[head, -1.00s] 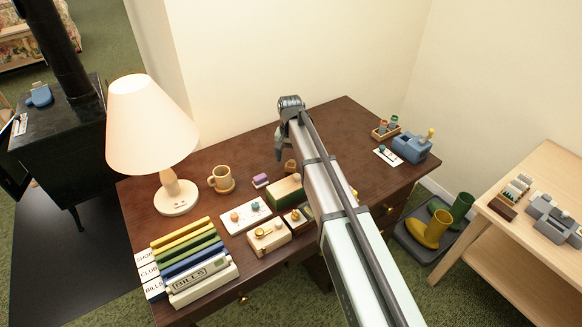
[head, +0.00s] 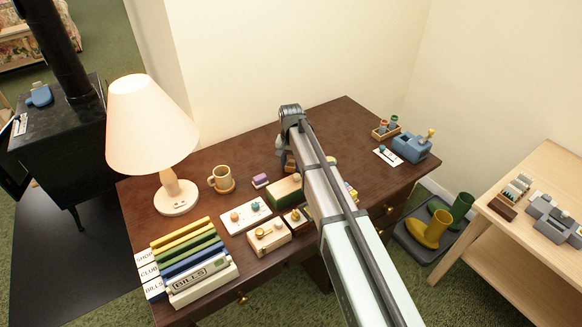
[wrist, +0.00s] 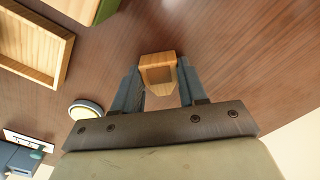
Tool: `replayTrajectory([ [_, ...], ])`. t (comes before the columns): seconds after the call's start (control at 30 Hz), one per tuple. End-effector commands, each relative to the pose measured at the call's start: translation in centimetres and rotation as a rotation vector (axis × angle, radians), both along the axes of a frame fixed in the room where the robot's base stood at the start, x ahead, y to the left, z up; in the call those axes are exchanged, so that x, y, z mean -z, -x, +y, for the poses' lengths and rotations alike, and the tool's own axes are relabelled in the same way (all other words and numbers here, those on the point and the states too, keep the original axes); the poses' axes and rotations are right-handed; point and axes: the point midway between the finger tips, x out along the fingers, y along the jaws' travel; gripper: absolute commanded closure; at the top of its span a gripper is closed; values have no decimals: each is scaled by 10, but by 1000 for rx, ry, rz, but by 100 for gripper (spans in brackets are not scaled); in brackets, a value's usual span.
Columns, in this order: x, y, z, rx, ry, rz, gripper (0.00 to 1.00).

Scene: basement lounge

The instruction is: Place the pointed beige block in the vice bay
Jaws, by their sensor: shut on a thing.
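My gripper (wrist: 158,88) is shut on a beige wooden block (wrist: 158,62) in the wrist view, one blue-grey finger on each side of it. The block's shape tapers, but its far side is hidden. I cannot tell whether the block touches the desk. A blue vice-like device (head: 410,147) with a yellow knob stands at the desk's far right. A grey device (head: 553,220) sits on the pale bench.
A lamp (head: 176,195) and binders (head: 195,262) stand further left. A white card (head: 386,156) and bottle rack (head: 385,132) are near the blue device.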

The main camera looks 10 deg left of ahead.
Motion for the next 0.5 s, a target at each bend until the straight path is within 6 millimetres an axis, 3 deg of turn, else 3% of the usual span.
replayTrajectory([
  [0.17,0,0,0,0,0,0,92],
  [0.5,-12,0,0,0,-1,-1,92],
])
